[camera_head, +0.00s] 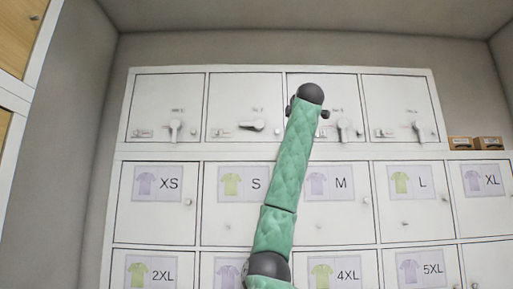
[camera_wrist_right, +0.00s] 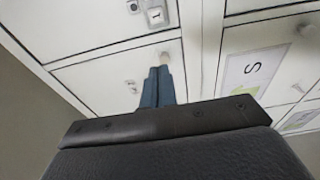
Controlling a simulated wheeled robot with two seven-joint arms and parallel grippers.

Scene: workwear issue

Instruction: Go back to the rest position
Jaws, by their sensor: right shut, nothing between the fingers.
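My right gripper (camera_wrist_right: 158,72) shows in the right wrist view, its two blue fingers together and nothing between them. The fingers point toward white locker doors (camera_wrist_right: 90,35), and the tips overlap the picture of a door near a small knob (camera_wrist_right: 167,54); I cannot tell whether they touch. In the head view a green padded arm of mine rises up the middle in front of the lockers, ending in a dark joint. No gripper fingers show in the head view. My left gripper is in neither view.
A white locker bank (camera_head: 254,155) fills the head view, with size labels such as XS (camera_head: 158,184). Top-row doors have lever handles; the second handle (camera_head: 252,125) lies horizontal, the others point down. Small brown boxes (camera_head: 487,143) stand at right. A grey wall (camera_head: 80,110) is at left.

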